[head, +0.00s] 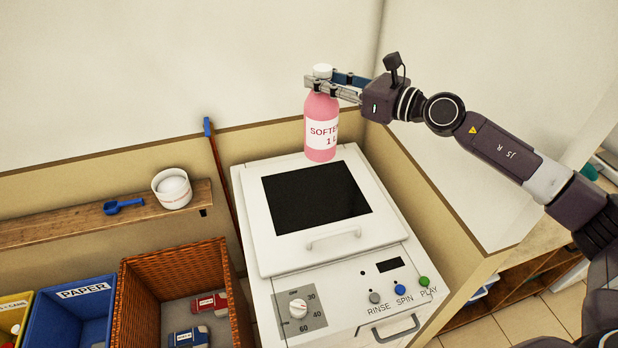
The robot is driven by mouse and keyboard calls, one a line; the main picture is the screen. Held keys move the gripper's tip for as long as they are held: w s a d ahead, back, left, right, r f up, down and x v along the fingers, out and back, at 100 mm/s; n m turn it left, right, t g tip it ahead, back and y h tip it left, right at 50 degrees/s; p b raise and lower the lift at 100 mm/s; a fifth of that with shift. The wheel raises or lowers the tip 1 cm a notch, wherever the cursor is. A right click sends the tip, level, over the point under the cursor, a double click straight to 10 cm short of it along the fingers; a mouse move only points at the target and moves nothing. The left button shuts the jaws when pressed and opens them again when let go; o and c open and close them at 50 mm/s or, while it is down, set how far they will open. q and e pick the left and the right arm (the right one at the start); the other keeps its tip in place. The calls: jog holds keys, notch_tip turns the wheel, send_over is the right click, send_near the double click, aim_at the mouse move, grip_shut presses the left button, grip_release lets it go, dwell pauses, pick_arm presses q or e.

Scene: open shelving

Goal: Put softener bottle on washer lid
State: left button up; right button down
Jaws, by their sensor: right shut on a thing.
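The pink softener bottle (320,142) with a white cap and white label is upright at the back of the washer. My right gripper (322,84) is shut on the bottle near its neck, just below the cap. The bottle's base shows over the rear part of the white washer lid (284,243); I cannot tell whether it touches the lid or hangs just above it. The lid is closed, with a dark window and a front handle. My left gripper is not in view.
A wooden shelf (70,224) at left holds a white tub (172,190) and a blue scoop (123,207). A wicker basket (135,296), a blue PAPER bin (62,308) and a yellow bin stand below. A blue-topped pole (214,155) leans beside the washer. The lid's front is clear.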

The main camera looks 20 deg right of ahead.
aim_at(320, 151)
jog(key=shift+f, duration=0.2)
notch_tip(320, 151, down, 14)
jog(key=shift+f+b, duration=0.1)
jog(key=shift+b, duration=0.65)
jog(key=shift+f, duration=2.5)
jog(key=c, duration=1.9)
grip_release()
jog(key=shift+f, duration=0.15)
jog(key=o, duration=0.3)
